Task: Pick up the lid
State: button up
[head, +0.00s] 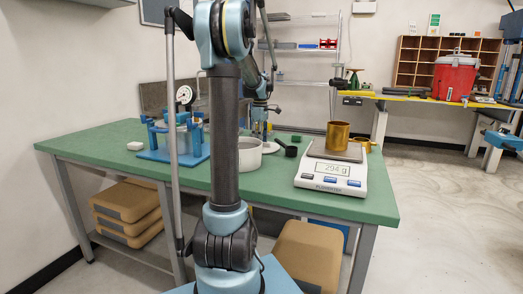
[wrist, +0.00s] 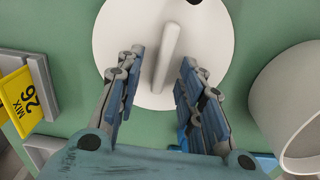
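The lid (wrist: 120,30) is a white round disc with a raised bar handle (wrist: 168,55), lying on the green table in the wrist view. In the head view the lid (head: 271,149) shows as a white edge behind the white pot (head: 249,160). My gripper (wrist: 163,57) is open above the lid, with one blue-padded finger on each side of the handle. A gap shows between each finger and the handle. I cannot tell how far the fingertips are above the lid. My arm hides part of the table in the head view.
The open white pot (wrist: 263,100) stands close right of the lid in the wrist view. A yellow "MIX 26" tag (wrist: 22,101) is at the left. On the table (head: 105,138) are a blue gauge rig (head: 170,154) and a scale (head: 328,176) bearing a brass cup (head: 337,136).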

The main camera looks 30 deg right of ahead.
jog(key=shift+f, duration=0.25)
grip_shut()
jog(key=shift+r, duration=0.15)
